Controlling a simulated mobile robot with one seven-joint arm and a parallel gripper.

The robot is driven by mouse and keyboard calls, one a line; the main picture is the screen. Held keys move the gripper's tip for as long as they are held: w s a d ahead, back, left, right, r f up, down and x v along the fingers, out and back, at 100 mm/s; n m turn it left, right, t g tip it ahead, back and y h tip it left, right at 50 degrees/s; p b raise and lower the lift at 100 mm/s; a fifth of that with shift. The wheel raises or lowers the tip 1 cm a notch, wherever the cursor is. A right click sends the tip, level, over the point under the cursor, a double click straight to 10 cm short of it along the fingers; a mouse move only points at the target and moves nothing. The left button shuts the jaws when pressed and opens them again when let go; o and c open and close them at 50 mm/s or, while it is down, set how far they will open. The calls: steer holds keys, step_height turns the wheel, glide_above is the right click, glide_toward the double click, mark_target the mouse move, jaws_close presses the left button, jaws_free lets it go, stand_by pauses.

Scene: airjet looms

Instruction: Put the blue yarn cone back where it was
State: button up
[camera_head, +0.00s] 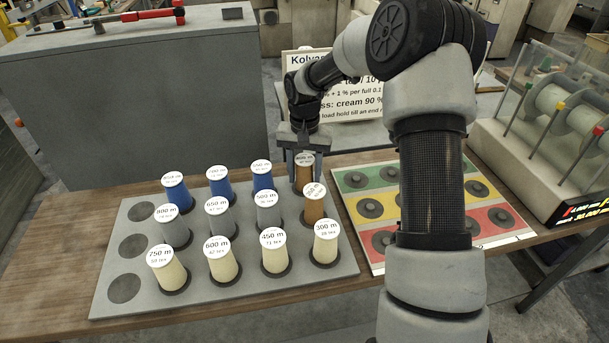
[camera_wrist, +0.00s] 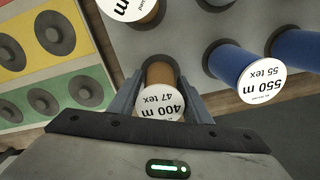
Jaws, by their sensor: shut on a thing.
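Three blue yarn cones with white labelled tops stand in the back row of the grey tray (camera_head: 215,297): a left one (camera_head: 179,194), a middle one (camera_head: 220,188) and a right one (camera_head: 263,181). The right one, marked 550 m, also shows in the wrist view (camera_wrist: 232,66), with part of another blue cone (camera_wrist: 297,48). My gripper (camera_head: 304,172) is shut on a brown cone (camera_head: 304,178) at the right end of that row. In the wrist view its label reads 400 m, 47 tex (camera_wrist: 160,74). The fingers flank it. I cannot tell whether it touches its seat.
Three empty round seats line the tray's left side, the nearest at the front (camera_head: 124,288). Grey and cream cones and another brown cone (camera_head: 314,208) fill the other rows. A green, yellow and red board (camera_head: 350,205) with dark round holders lies right. A sign (camera_head: 365,108) stands behind.

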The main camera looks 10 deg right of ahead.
steer(key=shift+f, duration=0.1)
steer(key=shift+f, duration=0.15)
steer(key=o, duration=1.1)
steer(key=shift+o, duration=0.2)
